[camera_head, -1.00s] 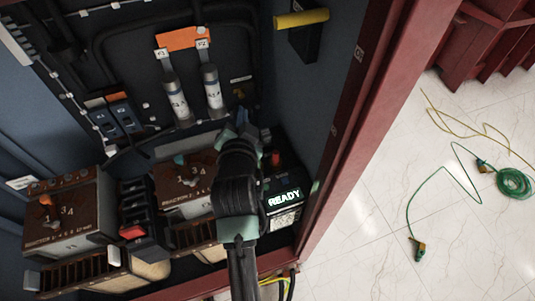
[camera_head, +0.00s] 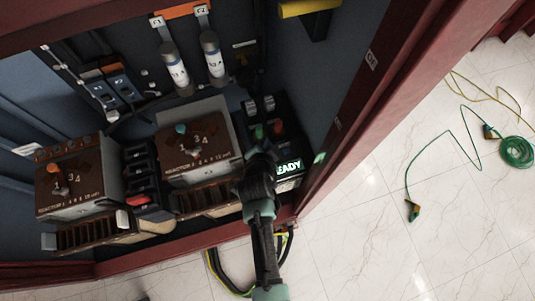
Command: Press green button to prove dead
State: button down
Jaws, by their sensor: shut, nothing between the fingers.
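A black box with a lit "READY" display (camera_head: 289,168) stands at the right end of the cabinet's lower row. On its upper part I see a green button (camera_head: 258,132) and an orange-red button (camera_head: 277,128) to the right of it. My gripper (camera_head: 261,150) is shut and empty. It is just below the green button in the picture and covers the left edge of the display. I cannot tell whether the fingertips touch the button, as they are small and dark here.
Two transformer units (camera_head: 193,145) (camera_head: 75,182) stand to the left. Two white fuses (camera_head: 212,58) (camera_head: 175,72) hang above. The red cabinet frame (camera_head: 345,135) is close on the right. Cables (camera_head: 225,275) run below. Green leads (camera_head: 515,152) lie on the open floor.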

jog(key=shift+f+b, duration=3.7)
jog(key=shift+f, duration=0.55)
jog(key=shift+f, duration=0.15)
jog(key=shift+f+b, duration=0.25)
jog(key=shift+b, duration=0.15)
jog(key=shift+f+b, duration=0.9)
jog(key=shift+f, duration=0.1)
jog(key=shift+r, duration=0.15)
jog(key=shift+s+d+r+p, duration=0.1)
jog(key=shift+r+p, duration=0.75)
jog(key=shift+r, duration=0.2)
